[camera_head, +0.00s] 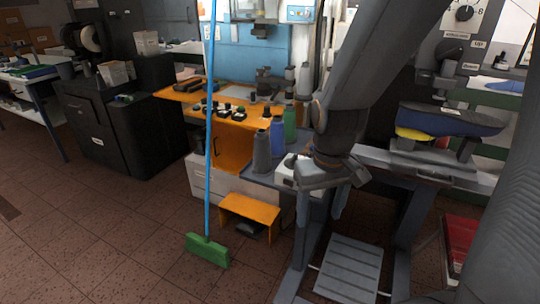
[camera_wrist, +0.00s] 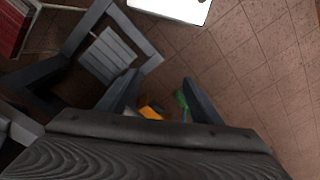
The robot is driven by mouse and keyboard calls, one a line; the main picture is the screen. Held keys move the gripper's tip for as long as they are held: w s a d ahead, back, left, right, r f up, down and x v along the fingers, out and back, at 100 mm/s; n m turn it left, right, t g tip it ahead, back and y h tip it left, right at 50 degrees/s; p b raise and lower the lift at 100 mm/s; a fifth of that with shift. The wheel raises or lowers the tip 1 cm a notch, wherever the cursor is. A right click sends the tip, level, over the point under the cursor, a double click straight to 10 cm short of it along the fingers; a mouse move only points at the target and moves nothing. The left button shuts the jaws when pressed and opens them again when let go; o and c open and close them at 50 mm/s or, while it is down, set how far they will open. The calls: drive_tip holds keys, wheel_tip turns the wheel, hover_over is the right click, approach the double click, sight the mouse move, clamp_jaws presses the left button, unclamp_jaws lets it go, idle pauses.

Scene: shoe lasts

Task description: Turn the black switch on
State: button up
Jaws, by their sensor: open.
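A white box (camera_head: 286,179) sits on the grey bench beside my gripper, with a small dark part (camera_head: 291,160) on top that may be the black switch; its position is too small to read. My gripper (camera_head: 332,206) hangs pointing down just right of the box, apart from it. In the wrist view my gripper (camera_wrist: 160,88) is open, with nothing between its fingers. A bright white surface (camera_wrist: 172,7), probably the box, shows at that view's top edge, mostly cut off.
Thread cones, one blue (camera_head: 277,137), stand behind the box. A black round knob (camera_head: 465,13) is on a machine at upper right, with a blue shoe form (camera_head: 450,121) below. A green broom (camera_head: 208,250) and orange stool (camera_head: 249,209) stand on the floor at left.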

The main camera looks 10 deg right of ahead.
sight(294, 157)
drive_tip(key=w+r+n+p, duration=0.1)
drive_tip(key=w+r+n, duration=0.2)
drive_tip(key=w, duration=0.4)
drive_tip(key=w+r+n+p, duration=0.1)
drive_tip(key=w+r+n, duration=0.2)
drive_tip(key=w, duration=0.5)
drive_tip(key=w+r+n+p, duration=0.1)
drive_tip(key=w+r+n, duration=0.2)
drive_tip(key=w, duration=0.5)
drive_tip(key=shift+a+n+g, duration=0.15)
drive_tip(key=shift+n+g, duration=0.15)
drive_tip(key=shift+n, duration=0.1)
drive_tip(key=shift+f+p, duration=1)
drive_tip(key=shift+f, duration=2.75)
drive_tip(key=c, duration=1.1)
drive_tip(key=shift+o, duration=0.2)
